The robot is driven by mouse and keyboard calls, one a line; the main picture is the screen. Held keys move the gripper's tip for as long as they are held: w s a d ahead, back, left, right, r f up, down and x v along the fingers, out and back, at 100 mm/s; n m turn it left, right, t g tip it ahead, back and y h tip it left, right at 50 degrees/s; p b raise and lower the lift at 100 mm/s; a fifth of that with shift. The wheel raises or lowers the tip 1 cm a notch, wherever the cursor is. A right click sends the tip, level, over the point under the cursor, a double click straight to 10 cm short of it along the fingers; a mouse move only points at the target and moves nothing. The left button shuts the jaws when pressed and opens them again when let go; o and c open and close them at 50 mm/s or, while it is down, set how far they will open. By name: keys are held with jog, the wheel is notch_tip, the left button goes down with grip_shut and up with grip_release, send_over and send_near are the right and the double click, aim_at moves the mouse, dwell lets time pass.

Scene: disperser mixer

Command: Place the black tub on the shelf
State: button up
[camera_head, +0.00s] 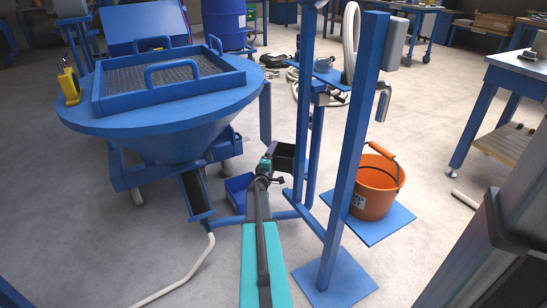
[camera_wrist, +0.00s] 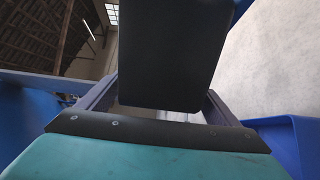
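The black tub (camera_head: 284,157) is at the far end of my arm in the head view, beside the blue upright frame. My gripper (camera_head: 267,165) is at its left side. In the wrist view the tub (camera_wrist: 165,55) fills the upper middle, and the fingers of my gripper (camera_wrist: 160,98) close in on both of its sides. The finger contact is partly hidden. A low blue plate (camera_head: 385,229) on the stand looks like a shelf and carries an orange bucket (camera_head: 375,187). I cannot tell whether this is the task's shelf.
A large blue hopper (camera_head: 165,115) with a mesh top stands at the left. A blue bin (camera_head: 239,190) is on the floor near my arm. Blue posts (camera_head: 352,150) stand close at the right. A workbench (camera_head: 515,85) is farther right, with open floor between.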

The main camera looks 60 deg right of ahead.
jog(key=shift+r, duration=0.15)
jog(key=shift+a+p, duration=0.2)
jog(key=shift+p, duration=0.1)
jog(key=p+v, duration=0.1)
jog(key=v, duration=1)
jog(key=shift+a, duration=0.3)
jog(key=shift+s, duration=0.1)
dwell(0.5)
